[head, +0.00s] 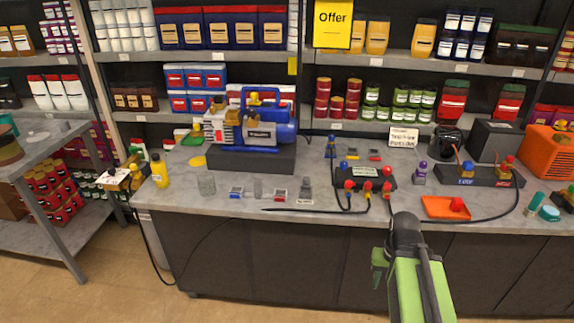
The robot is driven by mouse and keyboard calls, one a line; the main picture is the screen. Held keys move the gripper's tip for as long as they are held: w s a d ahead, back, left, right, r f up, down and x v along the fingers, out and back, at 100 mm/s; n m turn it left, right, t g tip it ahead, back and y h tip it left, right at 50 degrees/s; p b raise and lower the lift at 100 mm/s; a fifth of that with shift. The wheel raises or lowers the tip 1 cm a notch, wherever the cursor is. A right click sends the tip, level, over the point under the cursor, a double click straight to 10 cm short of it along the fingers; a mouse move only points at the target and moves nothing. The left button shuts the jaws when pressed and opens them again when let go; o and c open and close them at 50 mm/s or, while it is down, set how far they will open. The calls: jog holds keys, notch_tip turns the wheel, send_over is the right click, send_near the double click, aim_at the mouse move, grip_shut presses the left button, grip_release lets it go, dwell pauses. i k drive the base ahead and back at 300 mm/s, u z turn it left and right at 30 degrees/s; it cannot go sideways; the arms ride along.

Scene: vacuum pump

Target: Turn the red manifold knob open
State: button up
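A black manifold (366,177) sits on the counter right of centre. It has a blue knob (344,165) at its back left and a red knob (388,170) at its back right. Small red and yellow fittings sit along its front edge, with black hoses running from them. My gripper (405,222) is in front of the counter's edge, below and to the right of the manifold and apart from it. Its dark end is seen from behind, so its fingers and their opening cannot be made out.
A blue vacuum pump (262,125) stands on a dark plinth at the left. An orange tray (434,208) with a red part lies right of the manifold. Stocked shelves stand behind.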

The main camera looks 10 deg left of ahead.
aim_at(386, 170)
jog(key=u, duration=0.2)
jog(key=k, duration=0.1)
jog(key=u, duration=0.75)
jog(key=i, duration=0.95)
jog(key=u, duration=0.3)
